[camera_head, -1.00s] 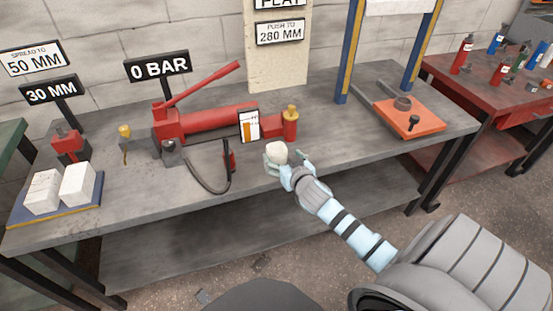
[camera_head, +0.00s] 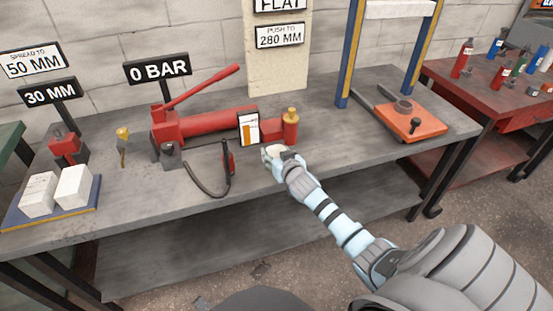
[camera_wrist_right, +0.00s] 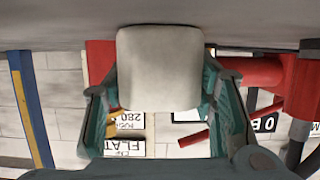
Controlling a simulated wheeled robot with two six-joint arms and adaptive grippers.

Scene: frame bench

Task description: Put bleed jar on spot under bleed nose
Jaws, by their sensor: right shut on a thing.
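My right gripper (camera_head: 277,151) is shut on a pale, whitish jar (camera_head: 275,149), just in front of the red pump (camera_head: 215,124) on the bench. In the right wrist view the jar (camera_wrist_right: 160,68) fills the space between the two green fingers (camera_wrist_right: 160,100). I cannot tell which part is the bleed nose, and no marked spot shows. I cannot tell whether the jar touches the bench. My left gripper is not in view.
A black hose (camera_head: 207,187) loops in front of the pump, left of the jar. An orange plate (camera_head: 417,122) lies at the right under a blue and yellow frame. White blocks (camera_head: 72,187) sit on a tray at the left. Bare bench lies right of my gripper.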

